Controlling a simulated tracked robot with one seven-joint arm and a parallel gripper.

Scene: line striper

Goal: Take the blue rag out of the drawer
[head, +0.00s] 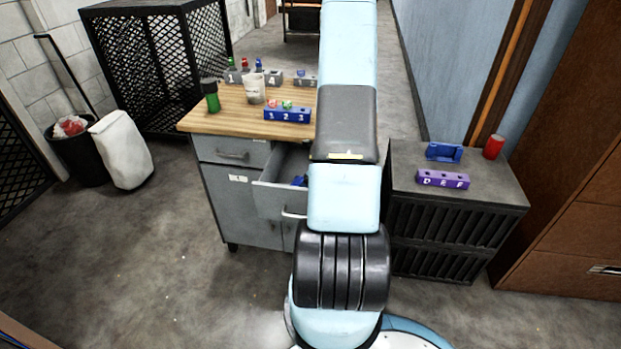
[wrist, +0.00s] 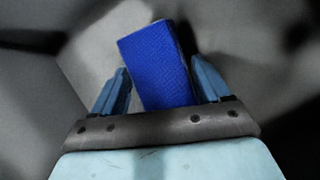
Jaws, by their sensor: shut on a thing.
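The blue rag (wrist: 158,62) is a folded, textured block between the two fingers of my gripper (wrist: 163,88) in the wrist view. The gripper is shut on it. Grey walls surround it there, as of the drawer's inside. In the head view the open drawer (head: 268,197) sticks out of the grey cabinet, and a bit of blue (head: 299,181) shows inside it. My arm covers the drawer's right part and hides my gripper in that view. I cannot tell whether the rag touches the drawer's floor.
The cabinet's wooden top (head: 217,122) holds a blue numbered block (head: 287,115), a white cup (head: 255,90), a green bottle (head: 211,97) and grey blocks. A dark cabinet (head: 458,205) at right carries a purple block (head: 443,179), a blue holder and a red can (head: 493,146).

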